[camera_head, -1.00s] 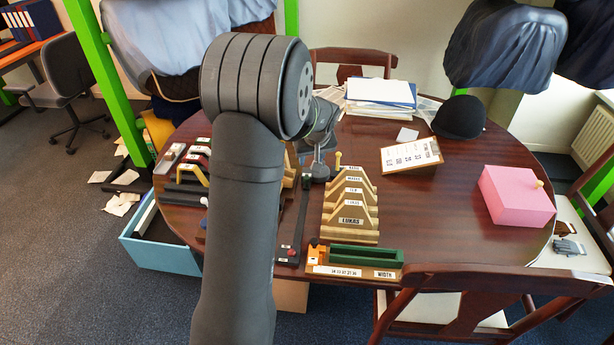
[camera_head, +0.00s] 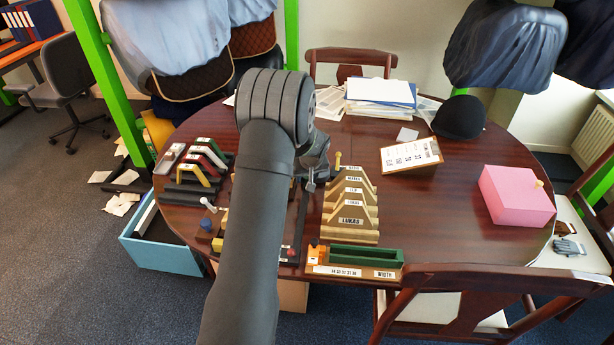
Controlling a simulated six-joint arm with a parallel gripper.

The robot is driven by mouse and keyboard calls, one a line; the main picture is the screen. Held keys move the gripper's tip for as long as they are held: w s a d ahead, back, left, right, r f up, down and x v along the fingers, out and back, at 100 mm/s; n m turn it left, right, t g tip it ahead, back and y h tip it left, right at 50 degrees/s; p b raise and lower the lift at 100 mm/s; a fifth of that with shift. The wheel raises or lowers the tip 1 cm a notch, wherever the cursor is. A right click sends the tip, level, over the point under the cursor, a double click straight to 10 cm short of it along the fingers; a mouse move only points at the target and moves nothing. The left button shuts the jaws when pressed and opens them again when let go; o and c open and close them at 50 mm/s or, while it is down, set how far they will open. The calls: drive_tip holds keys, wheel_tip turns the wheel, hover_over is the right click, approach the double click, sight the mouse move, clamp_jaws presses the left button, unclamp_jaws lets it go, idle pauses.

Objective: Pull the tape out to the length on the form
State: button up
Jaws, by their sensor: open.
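A long narrow dark strip (camera_head: 300,222) lies on the table, running from under my gripper toward the front edge, with a small red part (camera_head: 290,251) at its near end. It may be the tape; I cannot tell for sure. My gripper (camera_head: 311,186) is open, pointing down over the far end of this strip, left of the wooden stands. Whether the fingers touch anything is hidden by my arm. The form (camera_head: 411,155) is on a clipboard at the right middle of the table; its writing is too small to read.
Labelled wooden saddle stands (camera_head: 350,207) stand right of my gripper. A green-topped width gauge (camera_head: 365,256) lies at the front edge. Coloured arches (camera_head: 203,163) are at left, a pink box (camera_head: 515,196) at right, papers (camera_head: 380,92) behind.

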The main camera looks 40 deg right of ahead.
clamp_jaws()
drive_tip(key=s+a, duration=0.7)
drive_tip(key=shift+s+a, duration=0.35)
drive_tip(key=shift+a, duration=0.05)
unclamp_jaws()
drive_tip(key=v, duration=1.7)
drive_tip(key=shift+s+r, duration=0.2)
drive_tip(key=shift+f, duration=0.15)
